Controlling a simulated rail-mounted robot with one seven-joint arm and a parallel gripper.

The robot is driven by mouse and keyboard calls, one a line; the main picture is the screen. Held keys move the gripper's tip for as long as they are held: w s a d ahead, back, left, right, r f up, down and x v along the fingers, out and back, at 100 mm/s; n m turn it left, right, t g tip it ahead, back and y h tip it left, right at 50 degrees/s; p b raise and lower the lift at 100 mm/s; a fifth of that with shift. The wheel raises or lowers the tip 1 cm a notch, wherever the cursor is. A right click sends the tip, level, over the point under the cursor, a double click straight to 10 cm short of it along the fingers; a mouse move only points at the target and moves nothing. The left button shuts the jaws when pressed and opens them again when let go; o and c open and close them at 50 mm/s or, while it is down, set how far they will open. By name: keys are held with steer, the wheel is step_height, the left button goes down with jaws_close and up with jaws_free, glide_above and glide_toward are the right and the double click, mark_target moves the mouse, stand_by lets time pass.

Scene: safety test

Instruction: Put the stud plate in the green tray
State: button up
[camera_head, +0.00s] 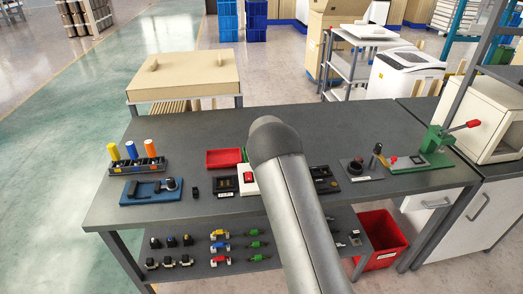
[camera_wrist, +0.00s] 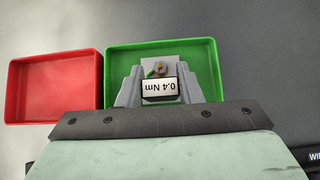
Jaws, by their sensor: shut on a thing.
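The stud plate (camera_wrist: 158,87) is a small grey plate with a brassy stud and a white label reading "0.4 Nm", upside down in the wrist view. My gripper (camera_wrist: 159,82) is shut on it, one grey finger at each side. The green tray (camera_wrist: 210,55) lies behind the plate and fingers in the wrist view, which overlap its inside. I cannot tell whether the plate touches the tray floor. In the head view only a sliver of the green tray (camera_head: 245,155) shows beside my arm; my gripper and the plate are hidden there.
A red tray (camera_head: 223,158) stands just left of the green tray; it also shows in the wrist view (camera_wrist: 53,88).

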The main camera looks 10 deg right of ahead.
steer(key=shift+f, duration=0.15)
steer(key=o, duration=1.2)
steer(key=shift+c, duration=0.2)
